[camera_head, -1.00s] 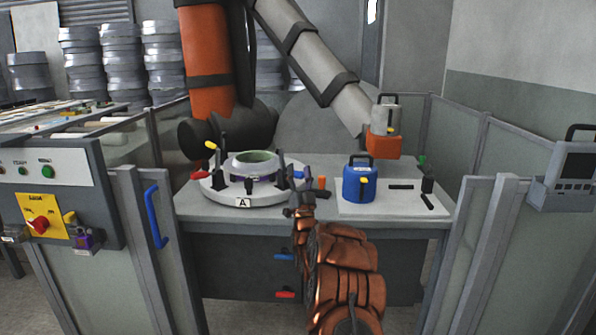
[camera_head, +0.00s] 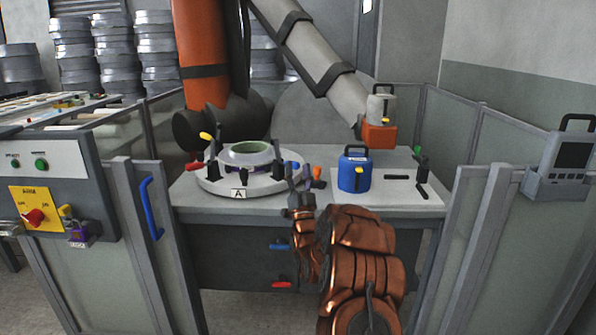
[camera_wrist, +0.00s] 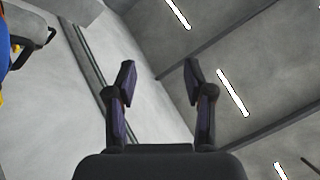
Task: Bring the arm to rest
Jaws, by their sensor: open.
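My gripper (camera_head: 300,182) is at the end of my copper-coloured arm, raised in front of the workbench (camera_head: 270,212) in the head view. Its fingers point up, between the round fixture and the blue container. In the wrist view my gripper (camera_wrist: 160,85) shows two dark fingers spread apart with nothing between them.
A round fixture marked A (camera_head: 215,188) holds a ring at the bench's left. A blue container (camera_head: 355,172) stands right of my gripper. Fence panels (camera_head: 492,235) flank the bench. A control box (camera_head: 50,185) is at left, a screen unit (camera_head: 566,165) at right.

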